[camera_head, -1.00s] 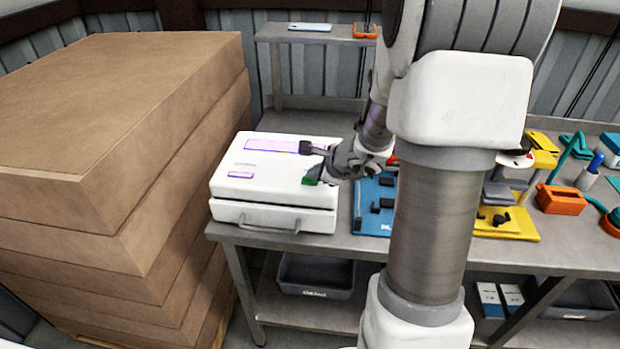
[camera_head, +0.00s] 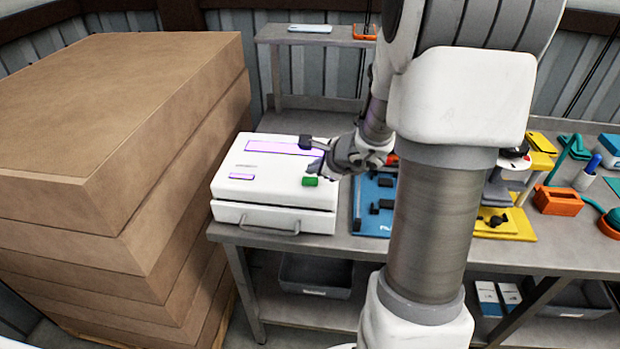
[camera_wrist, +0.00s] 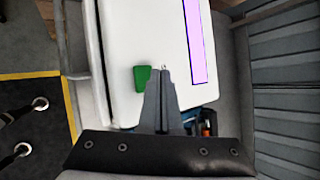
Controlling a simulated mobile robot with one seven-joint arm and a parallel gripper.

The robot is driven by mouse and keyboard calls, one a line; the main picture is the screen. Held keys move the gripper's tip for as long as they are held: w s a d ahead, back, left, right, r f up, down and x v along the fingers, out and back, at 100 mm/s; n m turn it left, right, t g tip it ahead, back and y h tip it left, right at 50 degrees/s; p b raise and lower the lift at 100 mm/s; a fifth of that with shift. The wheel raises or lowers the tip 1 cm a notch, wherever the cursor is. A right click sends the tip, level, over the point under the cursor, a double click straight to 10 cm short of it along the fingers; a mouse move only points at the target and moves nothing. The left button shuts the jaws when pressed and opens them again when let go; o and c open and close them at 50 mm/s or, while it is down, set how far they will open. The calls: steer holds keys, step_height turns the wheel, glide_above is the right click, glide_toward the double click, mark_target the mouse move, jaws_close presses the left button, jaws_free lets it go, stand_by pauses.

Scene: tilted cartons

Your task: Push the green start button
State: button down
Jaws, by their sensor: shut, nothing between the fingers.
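The green start button (camera_head: 310,181) is on the top of a white boxy machine (camera_head: 228,190), near its right front. In the wrist view the green button (camera_wrist: 142,78) lies just left of my fingertips on the white machine (camera_wrist: 122,30). My gripper (camera_head: 311,170) is above the machine's right side, just behind the button in the head view. In the wrist view my gripper (camera_wrist: 162,70) has its fingers together with nothing between them. The tips appear beside the button, not over it. I cannot tell how high they are above the lid.
A tall stack of brown cartons (camera_head: 120,110) stands close on the left. Blue and yellow trays (camera_head: 372,222) with small parts are right of the machine on the grey table (camera_head: 345,245). A shelf (camera_head: 285,38) rises behind the machine.

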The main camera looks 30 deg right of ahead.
mark_target(314, 182)
steer(key=shift+r+p, duration=1.7)
steer(key=shift+r, duration=0.7)
steer(key=shift+f, duration=0.1)
